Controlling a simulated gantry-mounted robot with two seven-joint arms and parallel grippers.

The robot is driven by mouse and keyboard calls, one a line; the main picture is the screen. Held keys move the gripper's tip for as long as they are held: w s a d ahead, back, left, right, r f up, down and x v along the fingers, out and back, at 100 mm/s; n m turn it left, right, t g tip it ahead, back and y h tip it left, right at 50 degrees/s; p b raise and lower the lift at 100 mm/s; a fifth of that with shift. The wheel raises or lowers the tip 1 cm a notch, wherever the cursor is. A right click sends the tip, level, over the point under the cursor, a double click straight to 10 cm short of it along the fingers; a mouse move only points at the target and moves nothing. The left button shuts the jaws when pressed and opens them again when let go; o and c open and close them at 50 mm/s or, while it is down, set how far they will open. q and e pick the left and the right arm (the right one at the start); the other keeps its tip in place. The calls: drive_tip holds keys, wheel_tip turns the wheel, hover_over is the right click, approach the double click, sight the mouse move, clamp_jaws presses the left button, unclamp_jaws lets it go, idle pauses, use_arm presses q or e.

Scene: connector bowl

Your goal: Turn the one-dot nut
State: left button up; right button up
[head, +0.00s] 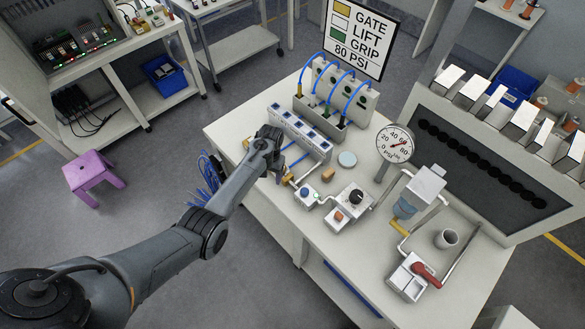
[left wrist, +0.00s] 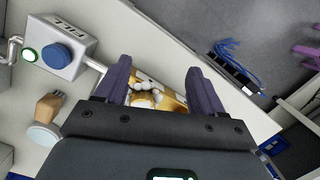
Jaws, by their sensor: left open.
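My left gripper (head: 277,172) is over the left part of the white bench, by the blue-and-white valve block (head: 310,140). In the left wrist view its two dark fingers (left wrist: 161,85) are apart. Brass fittings with pale metal parts (left wrist: 165,100) lie below, between the fingers in the picture; I cannot tell whether the fingers touch them. A brass fitting also shows in the head view (head: 288,178), beside the gripper. I cannot make out any dots, so I cannot tell which part is the one-dot nut. The gripper body hides part of the fittings. My right gripper is not in view.
A box with a blue button (head: 307,191) and green light stands close to the gripper. A wooden-coloured knob (head: 327,175), dial box (head: 352,198), gauge (head: 394,144) and red-handled valve (head: 427,274) stand further right. Blue cables (left wrist: 235,60) hang past the bench edge.

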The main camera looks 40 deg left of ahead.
use_arm(q)
drive_tip(key=w+r+t, duration=0.2)
drive_tip(key=w+r, duration=0.5)
drive_tip(key=f+b, duration=0.5)
drive_tip(key=b, duration=0.1)
drive_tip(key=f+b, duration=0.5)
drive_tip(key=b, duration=0.1)
drive_tip(key=shift+w+a+f, duration=0.15)
drive_tip(key=shift+a, duration=0.05)
drive_tip(key=shift+c, duration=0.5)
drive_tip(key=c, duration=1)
